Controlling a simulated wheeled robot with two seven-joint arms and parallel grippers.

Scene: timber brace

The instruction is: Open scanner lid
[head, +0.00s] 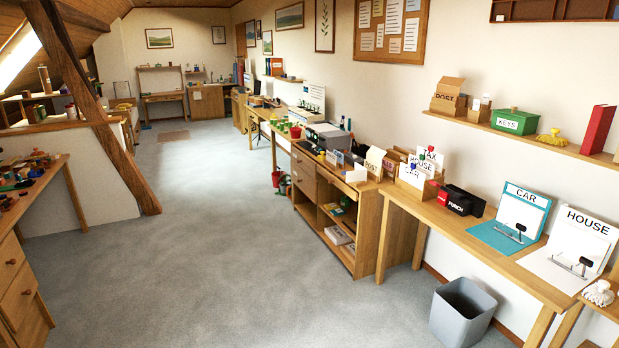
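A grey boxy machine (328,136) stands on the long wooden desk along the right wall, in the middle distance of the head view. It looks like the scanner, but it is small here and I cannot be sure. Its top looks flat and level, as if the lid is down; the lid's edge is too small to make out. Neither of my grippers is in view.
A grey bin (462,312) stands on the floor before the near desk. A timber brace (95,105) slants down at the left. The grey carpet (210,235) between is clear.

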